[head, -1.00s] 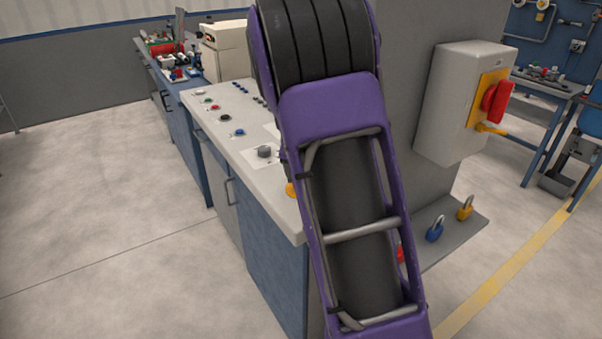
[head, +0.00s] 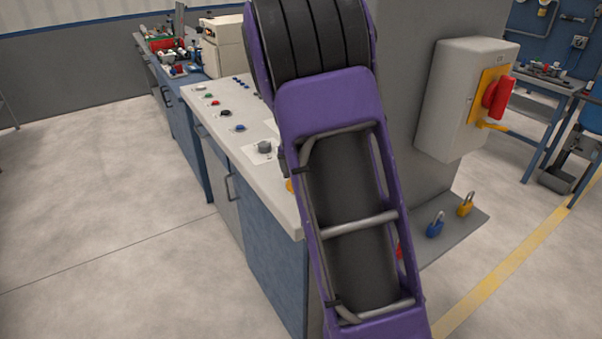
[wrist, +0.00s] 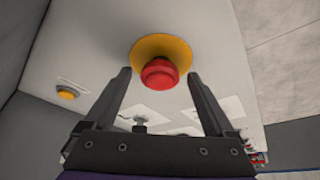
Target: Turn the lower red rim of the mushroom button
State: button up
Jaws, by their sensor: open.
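The mushroom button (wrist: 159,73) is red and sits on a round yellow base (wrist: 160,46) in the upper middle of the wrist view. My gripper (wrist: 159,76) is open. Its two dark fingers stand apart on the left and right of the red head, with visible gaps on both sides. It holds nothing. In the head view my arm covers the place where the gripper works, so neither the gripper nor the red head shows there. The lower rim faces me in the wrist view, but its detail is too small to tell.
The light bench top (head: 222,141) carries several small buttons and a grey knob (head: 265,147). A smaller yellow button (wrist: 67,94) is left of my fingers. A grey switch box (head: 453,95) with a red handle stands right. A blue padlock (head: 435,229) sits on a shelf.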

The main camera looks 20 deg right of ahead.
jog(key=p+v, duration=0.2)
jog(key=v, duration=1.5)
jog(key=shift+r, duration=0.2)
